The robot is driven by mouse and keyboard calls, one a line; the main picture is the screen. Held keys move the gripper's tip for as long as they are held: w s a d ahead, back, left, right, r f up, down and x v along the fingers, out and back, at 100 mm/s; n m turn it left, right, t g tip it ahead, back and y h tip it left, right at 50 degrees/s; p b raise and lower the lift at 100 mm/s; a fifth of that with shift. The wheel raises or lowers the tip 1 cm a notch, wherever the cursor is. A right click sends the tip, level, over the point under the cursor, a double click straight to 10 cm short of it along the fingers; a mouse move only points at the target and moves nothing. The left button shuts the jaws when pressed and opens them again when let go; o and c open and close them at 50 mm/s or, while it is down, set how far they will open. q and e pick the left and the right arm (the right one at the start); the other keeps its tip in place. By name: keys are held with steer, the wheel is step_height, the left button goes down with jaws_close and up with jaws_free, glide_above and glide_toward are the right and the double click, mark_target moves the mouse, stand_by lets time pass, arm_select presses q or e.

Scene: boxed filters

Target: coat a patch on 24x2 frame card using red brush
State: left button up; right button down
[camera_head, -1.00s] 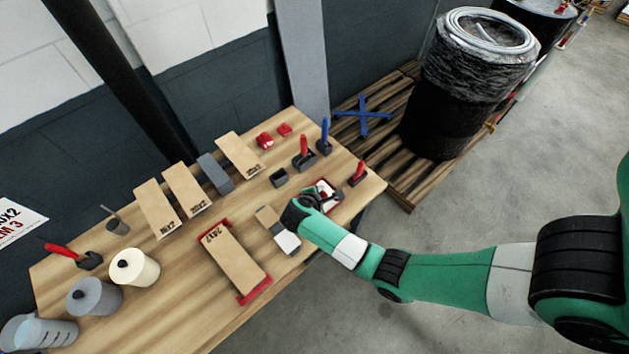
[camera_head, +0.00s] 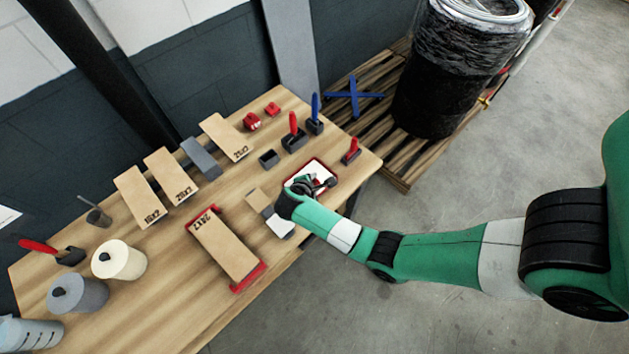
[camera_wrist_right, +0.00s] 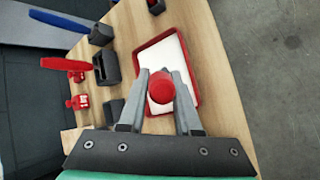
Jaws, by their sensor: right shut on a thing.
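My right gripper (camera_head: 308,187) (camera_wrist_right: 160,90) is shut on the red brush, whose round red handle end (camera_wrist_right: 161,87) faces the right wrist camera. The brush's lower end is hidden. The gripper is over the red-rimmed tray (camera_head: 324,163) with a white inside, which also shows in the right wrist view (camera_wrist_right: 158,52); I cannot tell whether the brush touches it. The tan frame card (camera_head: 228,250), its label hard to read, lies in a red holder (camera_head: 249,279) left of the gripper. My left gripper is not in view.
Other tan cards (camera_head: 172,174) and a grey block (camera_head: 201,157) lie at the back. A red-handled tool (camera_head: 293,124), a blue-handled tool (camera_head: 315,106) and another red one (camera_head: 351,150) stand near the tray. Lidded pots (camera_head: 119,260) stand front left.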

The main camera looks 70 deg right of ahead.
steer(key=shift+f+b, duration=0.55)
stand_by(1.7)
step_height(320, 180, up, 7)
steer(key=p, duration=0.6)
steer(key=shift+r, duration=0.1)
stand_by(0.3)
